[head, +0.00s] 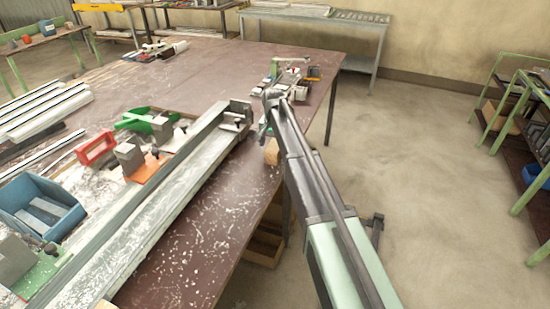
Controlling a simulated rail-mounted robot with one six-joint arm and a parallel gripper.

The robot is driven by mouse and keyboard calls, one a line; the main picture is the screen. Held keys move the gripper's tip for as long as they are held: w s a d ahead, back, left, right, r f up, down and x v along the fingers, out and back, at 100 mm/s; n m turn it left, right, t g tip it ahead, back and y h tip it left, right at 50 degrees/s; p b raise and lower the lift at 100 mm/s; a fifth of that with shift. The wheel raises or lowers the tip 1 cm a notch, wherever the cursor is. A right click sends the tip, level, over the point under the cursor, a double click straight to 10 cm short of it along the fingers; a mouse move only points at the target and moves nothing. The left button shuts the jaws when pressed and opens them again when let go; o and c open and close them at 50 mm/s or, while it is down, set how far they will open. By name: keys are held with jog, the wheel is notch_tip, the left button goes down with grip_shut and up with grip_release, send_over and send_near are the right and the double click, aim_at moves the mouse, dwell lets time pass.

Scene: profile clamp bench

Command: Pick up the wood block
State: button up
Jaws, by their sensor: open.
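A tan block (271,152), which looks like the wood block, sits at the right edge of the brown table, partly covered by my arm. My gripper (265,134) is at the far end of my arm, small in the picture, just above and beside the block. It is open. Its fingertips are too small and too covered to show clearly, and I cannot tell whether they touch the block.
A long metal profile clamp (150,210) lies along the table to the left. A red bin (95,148), a blue bin (38,205) and white profiles (42,110) are farther left. Small tools (290,72) lie beyond my gripper. Open floor is on the right.

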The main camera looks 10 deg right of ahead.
notch_tip(320, 180, down, 6)
jog(key=b, duration=0.5)
jog(key=shift+d+r, duration=0.15)
jog(key=shift+r, duration=0.4)
jog(key=c, duration=1.1)
